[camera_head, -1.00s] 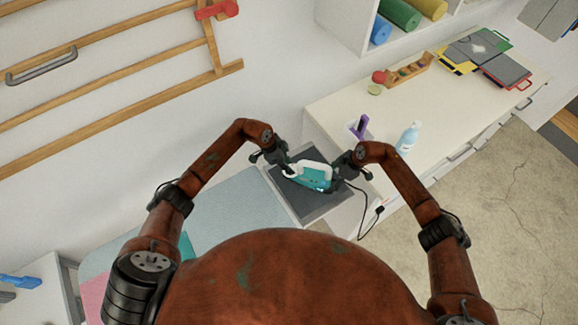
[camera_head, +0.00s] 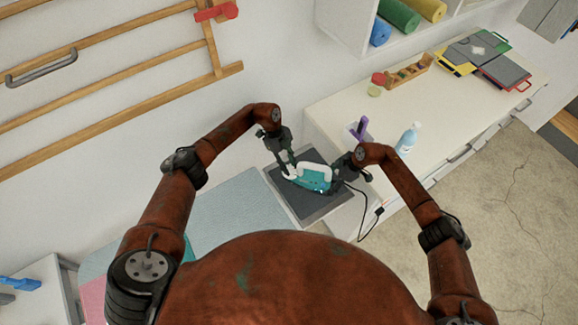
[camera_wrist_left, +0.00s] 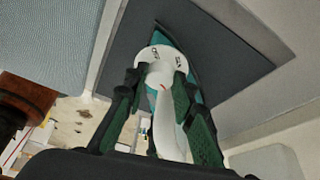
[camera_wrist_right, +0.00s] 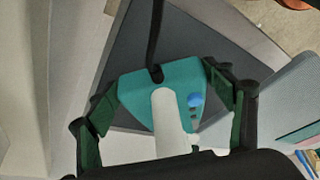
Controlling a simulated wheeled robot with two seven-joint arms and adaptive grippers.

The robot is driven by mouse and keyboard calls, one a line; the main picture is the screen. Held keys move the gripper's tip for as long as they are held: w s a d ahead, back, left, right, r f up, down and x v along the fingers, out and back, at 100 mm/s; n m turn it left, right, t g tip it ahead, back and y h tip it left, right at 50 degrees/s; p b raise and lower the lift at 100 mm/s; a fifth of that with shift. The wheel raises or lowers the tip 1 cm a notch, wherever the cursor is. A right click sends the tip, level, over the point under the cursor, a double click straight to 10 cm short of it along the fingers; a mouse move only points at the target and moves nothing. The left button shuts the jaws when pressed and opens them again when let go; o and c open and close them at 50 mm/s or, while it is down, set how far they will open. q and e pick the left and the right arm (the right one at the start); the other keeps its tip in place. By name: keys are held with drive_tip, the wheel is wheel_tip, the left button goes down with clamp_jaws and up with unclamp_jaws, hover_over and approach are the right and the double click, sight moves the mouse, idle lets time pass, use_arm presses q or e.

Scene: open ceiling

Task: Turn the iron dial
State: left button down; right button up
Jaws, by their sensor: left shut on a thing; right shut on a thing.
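The teal and white iron (camera_head: 314,181) rests on a dark grey pad (camera_head: 300,205). In the left wrist view its white dial (camera_wrist_left: 150,54) with dark lettering and a small red mark faces me. My left gripper (camera_head: 286,166) comes down at the iron's left end; in its wrist view the fingers (camera_wrist_left: 152,80) stand on both sides of the dial's knob and are closed on it. My right gripper (camera_head: 340,182) holds the iron's right end; in its wrist view the fingers (camera_wrist_right: 167,92) grip both sides of the teal body. The fingers partly hide the dial.
A black cord (camera_head: 366,208) runs from the iron's right end over the table edge. A white counter (camera_head: 335,110) behind and right holds a spray bottle (camera_head: 407,139), a purple item (camera_head: 362,126) and several boards. A wooden wall rack (camera_head: 110,60) is at the upper left.

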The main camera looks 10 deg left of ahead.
use_arm(q)
drive_tip(key=shift+w+m, duration=0.1)
drive_tip(key=shift+m, duration=0.5)
drive_tip(key=shift+g, duration=0.3)
drive_tip(key=c, duration=1.6)
unclamp_jaws()
drive_tip(key=shift+r, duration=0.1)
drive_tip(key=v, duration=0.7)
drive_tip(key=shift+r, duration=0.2)
drive_tip(key=shift+w+d, duration=0.1)
drive_tip(key=shift+d, duration=0.05)
